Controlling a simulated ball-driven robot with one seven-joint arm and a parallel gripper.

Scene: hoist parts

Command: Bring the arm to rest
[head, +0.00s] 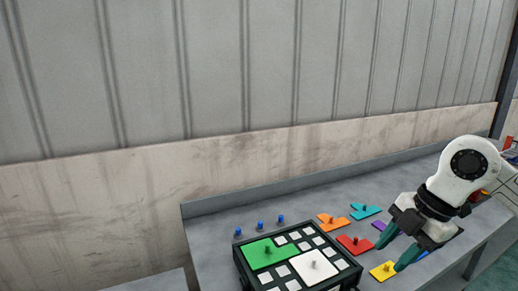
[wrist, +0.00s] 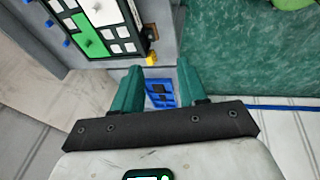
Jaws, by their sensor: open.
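My white arm comes in from the right in the head view. My gripper (head: 394,252) has two green fingers that stand apart with nothing visible between them. It hangs at the right part of the grey bench (head: 210,235), near the yellow piece (head: 383,271) and the red piece (head: 354,245). In the wrist view my gripper (wrist: 160,72) also shows its fingers apart. A blue object with dark squares (wrist: 160,92) shows beyond the gap between them. I cannot tell its height or distance.
A dark tray (head: 243,273) holds a green piece (head: 268,253), a white piece (head: 313,266) and small pale squares. Orange (head: 333,222), teal (head: 365,211) and purple (head: 379,226) pieces lie behind. Blue pegs (head: 260,224) stand at the left. A wall closes the back.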

